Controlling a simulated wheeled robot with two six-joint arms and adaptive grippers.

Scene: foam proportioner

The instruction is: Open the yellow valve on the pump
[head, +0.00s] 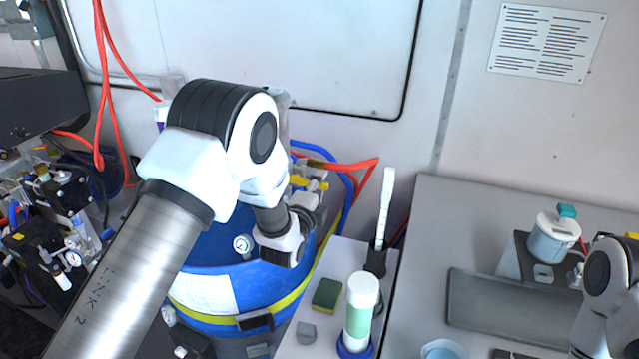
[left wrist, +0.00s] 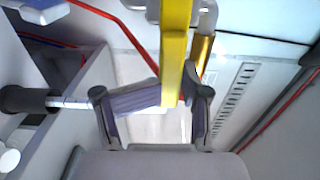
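The pump sits on the blue barrel (head: 235,240), with its yellow parts (head: 299,181) partly hidden behind my left arm in the head view. The yellow valve handle (left wrist: 175,60) comes down from the top of the left wrist view. My left gripper (left wrist: 174,92) is at its lower end, one finger on each side. The left finger pad is tilted inward against the handle, and I see no clear gap at either fingertip. In the head view my left fingers are hard to make out beside the pump. Only a link of my right arm shows at the right edge.
Red hoses (head: 345,165) and a blue hose run behind the pump. A counter to the right holds a white-green bottle (head: 361,305), a green sponge (head: 326,295) and a white-handled brush (head: 385,210). A teal-lidded container (head: 553,238) stands further right. Valves and gauges crowd the left.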

